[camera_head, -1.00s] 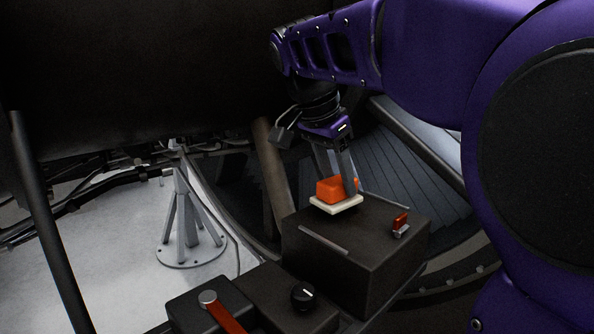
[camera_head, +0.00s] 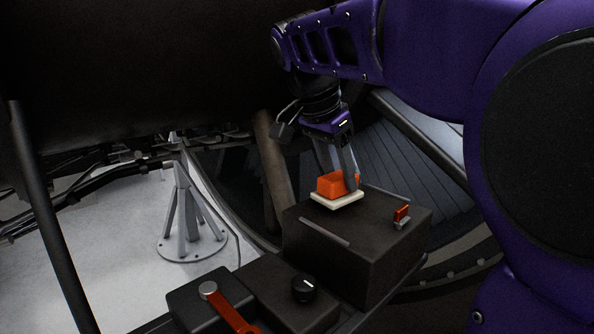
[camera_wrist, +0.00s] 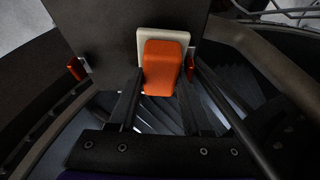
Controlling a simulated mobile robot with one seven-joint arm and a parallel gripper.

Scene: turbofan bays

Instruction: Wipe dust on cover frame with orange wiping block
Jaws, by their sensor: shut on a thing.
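The orange wiping block (camera_head: 331,184) has a pale pad (camera_head: 337,201) under it. The pad is on or just above the top of a dark box (camera_head: 313,228); I cannot tell whether they touch. My gripper (camera_head: 338,178) points down and is shut on the block. In the wrist view the orange block (camera_wrist: 161,68) is between the two fingers of my gripper (camera_wrist: 160,98), with the pale pad (camera_wrist: 142,48) showing at its edges. I cannot make out dust on any surface, and I cannot tell which part is the cover frame.
A small red latch (camera_head: 401,214) stands on the right of the box top, and thin bars lie along its edges. A lower box with a black knob (camera_head: 303,289) and a red lever (camera_head: 229,312) are in front. A grey stand (camera_head: 182,220) is at the left.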

